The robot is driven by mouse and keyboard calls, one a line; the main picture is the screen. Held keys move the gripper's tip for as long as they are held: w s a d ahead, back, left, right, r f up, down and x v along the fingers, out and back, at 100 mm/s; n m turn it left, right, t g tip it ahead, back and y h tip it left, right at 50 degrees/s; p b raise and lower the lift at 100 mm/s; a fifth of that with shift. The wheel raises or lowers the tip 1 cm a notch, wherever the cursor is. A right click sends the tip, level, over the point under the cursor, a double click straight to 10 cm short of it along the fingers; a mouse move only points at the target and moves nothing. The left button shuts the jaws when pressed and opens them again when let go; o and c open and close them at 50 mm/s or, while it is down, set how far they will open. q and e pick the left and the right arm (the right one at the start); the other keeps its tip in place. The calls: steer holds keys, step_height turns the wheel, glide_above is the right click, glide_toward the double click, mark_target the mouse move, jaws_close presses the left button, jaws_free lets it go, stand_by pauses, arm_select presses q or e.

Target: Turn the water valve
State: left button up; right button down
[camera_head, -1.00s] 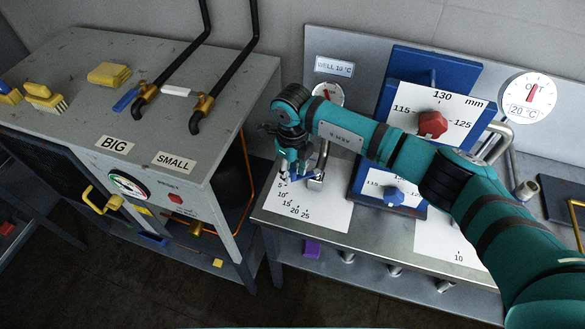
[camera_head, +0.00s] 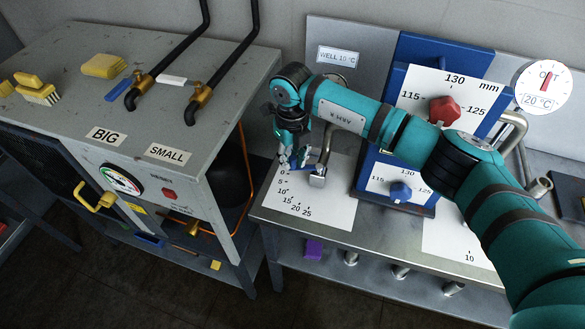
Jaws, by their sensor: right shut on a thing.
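My right gripper (camera_head: 291,160) comes in from the right and points down over the left end of the bench. It is shut on the water valve's small blue handle, which is mostly hidden by the fingers. A bent metal spout (camera_head: 318,180) stands just right of the fingers. Below them lies a white scale card (camera_head: 308,205) with marks from 0 to 25. The valve's exact angle cannot be read. My left gripper is not in view.
A blue panel with a red knob (camera_head: 444,110) and a blue knob (camera_head: 400,192) stands behind my right arm. A round dial (camera_head: 543,86) is at the right. The grey cabinet (camera_head: 60,110) stands left, with a gap before the bench.

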steer(key=shift+w, duration=0.1)
steer(key=c, duration=1.2)
jaws_free()
steer(key=shift+r, duration=0.25)
step_height(320, 180, up, 12)
steer(key=shift+f, duration=0.2)
